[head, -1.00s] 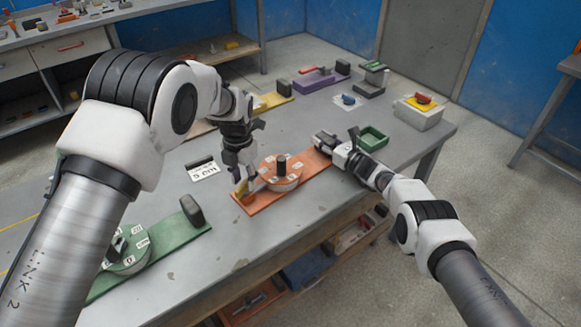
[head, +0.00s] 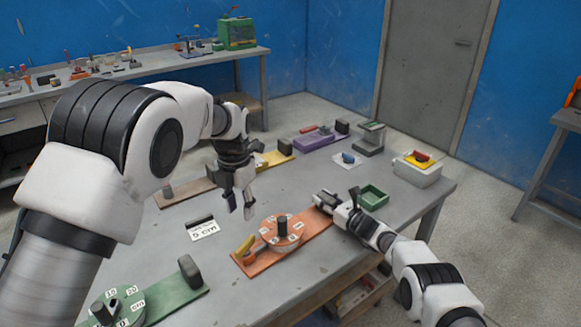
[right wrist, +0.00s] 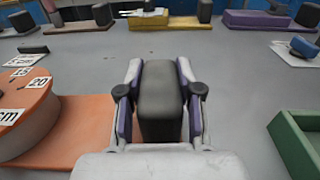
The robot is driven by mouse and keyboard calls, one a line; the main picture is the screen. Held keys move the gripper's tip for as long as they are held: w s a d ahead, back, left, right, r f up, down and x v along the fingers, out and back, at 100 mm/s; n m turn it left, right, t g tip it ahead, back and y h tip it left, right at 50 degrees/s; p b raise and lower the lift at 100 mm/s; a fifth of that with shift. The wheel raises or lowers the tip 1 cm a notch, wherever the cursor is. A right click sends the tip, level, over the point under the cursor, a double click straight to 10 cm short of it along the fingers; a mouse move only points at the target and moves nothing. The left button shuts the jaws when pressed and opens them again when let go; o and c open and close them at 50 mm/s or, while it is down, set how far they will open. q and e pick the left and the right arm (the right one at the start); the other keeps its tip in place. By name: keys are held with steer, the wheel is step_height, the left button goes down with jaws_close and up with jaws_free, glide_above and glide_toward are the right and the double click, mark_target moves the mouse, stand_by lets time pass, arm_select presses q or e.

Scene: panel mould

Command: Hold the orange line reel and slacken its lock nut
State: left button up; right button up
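The orange line reel (head: 268,236) is a round disc with white number labels on an orange board. A dark upright knob (head: 283,227) stands at its middle; whether this is the lock nut I cannot tell. My left gripper (head: 240,211) points down, open and empty, above the table beyond the lever, apart from the reel. My right gripper (head: 322,202) is at the board's far right end. In the right wrist view its fingers (right wrist: 160,105) close on both sides of a dark upright block (right wrist: 160,90).
A green board with a similar disc (head: 122,306) lies at front left. A white label card (head: 203,230) lies left of the reel. A green tray (head: 373,197) stands right of my right gripper. Yellow (head: 272,160) and purple (head: 315,139) boards lie farther back.

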steer(key=o, duration=0.4)
